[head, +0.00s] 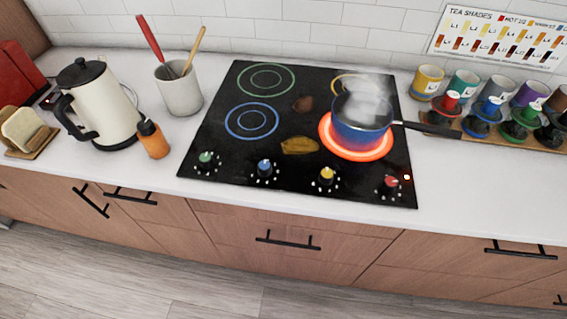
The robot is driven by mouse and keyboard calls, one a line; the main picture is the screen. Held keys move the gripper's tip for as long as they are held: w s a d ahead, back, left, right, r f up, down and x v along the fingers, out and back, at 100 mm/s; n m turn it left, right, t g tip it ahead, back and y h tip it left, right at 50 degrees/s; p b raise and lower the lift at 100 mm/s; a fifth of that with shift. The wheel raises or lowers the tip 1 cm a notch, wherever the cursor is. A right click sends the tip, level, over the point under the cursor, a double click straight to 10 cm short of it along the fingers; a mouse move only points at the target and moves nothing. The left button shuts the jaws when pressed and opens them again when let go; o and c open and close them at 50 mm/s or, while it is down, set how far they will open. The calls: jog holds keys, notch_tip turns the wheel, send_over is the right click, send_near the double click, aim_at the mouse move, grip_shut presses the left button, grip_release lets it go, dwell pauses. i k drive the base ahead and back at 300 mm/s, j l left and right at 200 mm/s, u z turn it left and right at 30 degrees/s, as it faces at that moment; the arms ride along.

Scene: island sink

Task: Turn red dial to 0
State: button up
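The red dial (391,182) sits at the front right corner of the black cooktop (280,110), with small white marks around it. I cannot read which mark it points to. My gripper does not show in the head view.
The pot's handle (428,129) sticks out right past the cooktop toward a wooden rack (545,139) of colored cups. A kettle (101,105), an orange bottle (153,139) and a utensil crock (178,89) stand left. Brown spills lie on the glass. The counter front is clear.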

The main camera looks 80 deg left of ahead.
aim_at(389, 183)
jog(key=u, duration=2.35)
